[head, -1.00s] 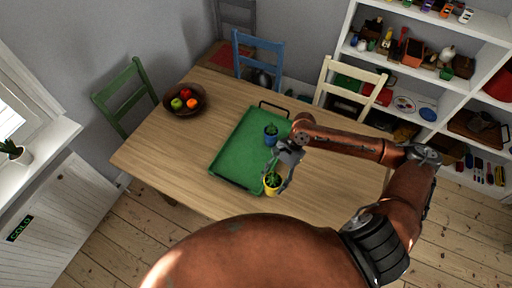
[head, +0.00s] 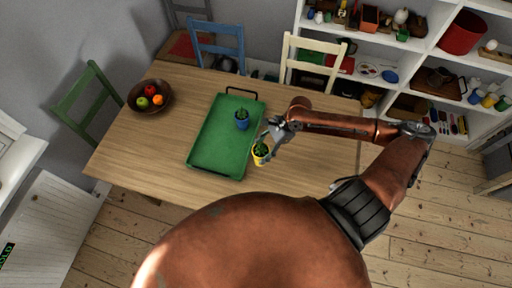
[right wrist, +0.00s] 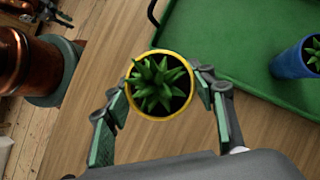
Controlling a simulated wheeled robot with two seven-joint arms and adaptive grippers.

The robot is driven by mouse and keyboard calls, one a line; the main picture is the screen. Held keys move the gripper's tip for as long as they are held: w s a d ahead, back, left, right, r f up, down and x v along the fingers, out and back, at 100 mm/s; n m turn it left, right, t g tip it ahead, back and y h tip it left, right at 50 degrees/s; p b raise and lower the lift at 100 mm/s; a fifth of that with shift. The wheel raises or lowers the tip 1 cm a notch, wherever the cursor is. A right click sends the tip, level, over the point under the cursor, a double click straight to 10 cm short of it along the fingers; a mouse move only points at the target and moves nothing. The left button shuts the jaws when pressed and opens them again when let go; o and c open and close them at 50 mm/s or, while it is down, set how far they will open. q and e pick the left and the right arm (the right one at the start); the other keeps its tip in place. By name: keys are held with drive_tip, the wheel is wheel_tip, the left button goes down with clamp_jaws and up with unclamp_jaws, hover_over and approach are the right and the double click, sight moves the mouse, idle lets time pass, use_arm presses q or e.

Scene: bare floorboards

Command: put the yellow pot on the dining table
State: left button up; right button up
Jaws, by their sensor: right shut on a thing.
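The yellow pot (head: 261,158) holds a spiky green plant. It shows over the dining table (head: 318,162), just right of the green tray. My right gripper (head: 266,147) is shut on it. In the right wrist view the yellow pot (right wrist: 160,86) is upright between the two fingers, one on each side of its rim, with bare wood around it and the tray beyond. I cannot tell whether its base touches the tabletop. My left gripper is not in view.
A green tray (head: 205,153) with a blue potted plant (head: 242,124) lies mid-table. A fruit bowl (head: 134,104) stands at the left end. Green (head: 73,108), blue (head: 222,49) and cream (head: 290,58) chairs surround the table. The table's right part is bare.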

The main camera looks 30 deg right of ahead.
drive_tip(key=shift+w+d+f+b, duration=0.15)
drive_tip(key=shift+w+d+f, duration=0.3)
drive_tip(key=shift+w+f, duration=0.85)
drive_tip(key=shift+w+d+f+b, duration=0.2)
drive_tip(key=shift+w+d+f, duration=0.3)
drive_tip(key=shift+f, duration=1.35)
drive_tip(key=shift+w+d+f+b, duration=0.15)
drive_tip(key=shift+w+d+f, duration=0.25)
drive_tip(key=shift+w+f, duration=0.9)
drive_tip(key=shift+s+f, duration=0.25)
drive_tip(key=shift+s, duration=0.1)
drive_tip(key=o, duration=1.7)
drive_tip(key=shift+f, duration=0.1)
drive_tip(key=v, duration=1.2)
drive_tip(key=shift+p, duration=0.4)
